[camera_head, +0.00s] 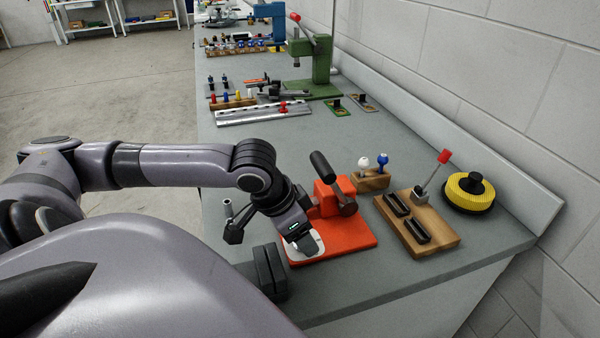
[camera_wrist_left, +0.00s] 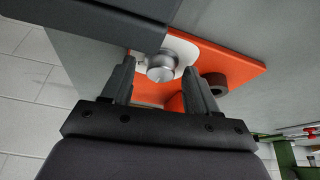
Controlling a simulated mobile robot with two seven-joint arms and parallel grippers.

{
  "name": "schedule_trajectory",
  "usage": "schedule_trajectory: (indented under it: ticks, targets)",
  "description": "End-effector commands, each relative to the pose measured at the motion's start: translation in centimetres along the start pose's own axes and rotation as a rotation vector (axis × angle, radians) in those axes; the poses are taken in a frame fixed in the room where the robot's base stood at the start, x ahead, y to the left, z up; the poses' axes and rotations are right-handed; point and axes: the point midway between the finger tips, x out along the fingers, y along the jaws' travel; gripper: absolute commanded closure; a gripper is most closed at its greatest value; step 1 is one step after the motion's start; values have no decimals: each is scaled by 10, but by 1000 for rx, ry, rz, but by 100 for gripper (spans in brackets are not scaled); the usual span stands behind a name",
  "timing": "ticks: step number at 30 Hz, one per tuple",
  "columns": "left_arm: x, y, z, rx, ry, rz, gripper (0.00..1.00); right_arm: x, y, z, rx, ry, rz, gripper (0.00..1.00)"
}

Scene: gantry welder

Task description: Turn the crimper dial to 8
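The crimper is an orange base (camera_head: 352,244) with an orange upright part and a black-handled lever (camera_head: 323,168). In the left wrist view its silver round dial (camera_wrist_left: 162,68) sits on a white plate (camera_wrist_left: 181,46) on the orange base. In the head view my left gripper (camera_head: 299,240) is over the near left corner of the base and hides the dial. In the wrist view my left gripper (camera_wrist_left: 158,72) is open, with one finger on each side of the dial and gaps visible. The dial's numbers cannot be read. My right gripper is not in view.
A dark block (camera_head: 268,272) stands close left of the crimper. A wooden block (camera_head: 434,238) with a red-tipped lever, a yellow-and-black roll (camera_head: 468,192) and a wooden holder (camera_head: 370,182) with white and blue knobs are to the right. A green press (camera_head: 318,65) stands farther back.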

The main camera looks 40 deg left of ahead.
Motion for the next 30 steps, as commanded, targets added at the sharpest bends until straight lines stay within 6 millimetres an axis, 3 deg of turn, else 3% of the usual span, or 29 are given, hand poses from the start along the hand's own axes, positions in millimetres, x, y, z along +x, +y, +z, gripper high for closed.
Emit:
schedule_trajectory:
  ticks: [8, 21, 30]
  targets:
    - [-4, -1, 0, 1, 1, -2, 41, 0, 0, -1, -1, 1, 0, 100]
    - [-59, -1, 0, 2, 1, -4, 41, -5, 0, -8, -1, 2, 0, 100]
    - [-72, 0, 0, 0, 1, 0, 41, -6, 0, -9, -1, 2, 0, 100]
